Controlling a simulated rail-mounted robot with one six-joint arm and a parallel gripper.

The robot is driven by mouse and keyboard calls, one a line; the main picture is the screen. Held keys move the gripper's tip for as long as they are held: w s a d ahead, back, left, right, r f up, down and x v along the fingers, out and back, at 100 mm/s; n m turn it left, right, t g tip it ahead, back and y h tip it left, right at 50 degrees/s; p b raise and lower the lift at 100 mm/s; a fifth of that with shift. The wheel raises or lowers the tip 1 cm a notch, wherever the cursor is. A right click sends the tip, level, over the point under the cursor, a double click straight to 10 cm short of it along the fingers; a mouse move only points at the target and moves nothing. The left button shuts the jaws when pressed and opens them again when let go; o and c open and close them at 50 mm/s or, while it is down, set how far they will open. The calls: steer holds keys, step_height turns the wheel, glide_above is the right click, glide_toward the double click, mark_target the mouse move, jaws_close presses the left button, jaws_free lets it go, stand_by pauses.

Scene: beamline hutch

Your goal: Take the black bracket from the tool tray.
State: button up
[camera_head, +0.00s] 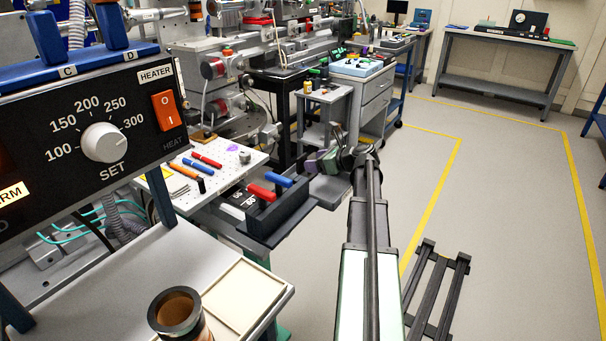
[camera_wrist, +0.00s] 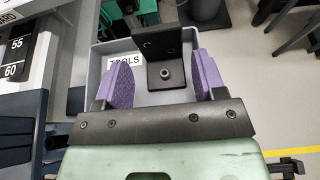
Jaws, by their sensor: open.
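The black bracket (camera_wrist: 160,46) shows in the wrist view, an L-shaped piece with holes in one plate and a bolt in the other. It is in the grey tool tray (camera_wrist: 99,66), which bears a "TOOLS" label. My gripper (camera_wrist: 163,76) is open, with one purple finger on each side of the bracket and a gap visible on both sides. In the head view my gripper (camera_head: 323,161) is over the tray area beyond the black rack, and the bracket cannot be made out there.
A black rack (camera_head: 277,207) with red and blue handles stands left of my arm. A white perforated plate (camera_head: 222,158) with several pens lies beside it. A heater box (camera_head: 90,120) fills the left foreground. The floor at right is open, marked with yellow lines.

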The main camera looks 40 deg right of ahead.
mark_target(302, 172)
steer(key=shift+w+a+f, duration=0.15)
steer(key=shift+w, duration=0.15)
steer(key=b+x, duration=0.1)
steer(key=x, duration=0.4)
steer(key=shift+w+b, duration=0.1)
steer(key=shift+b, duration=0.25)
steer(key=c, duration=0.8)
steer(key=shift+c, duration=0.2)
steer(key=shift+r, duration=0.25)
step_height(302, 172, up, 20)
steer(key=p, duration=2)
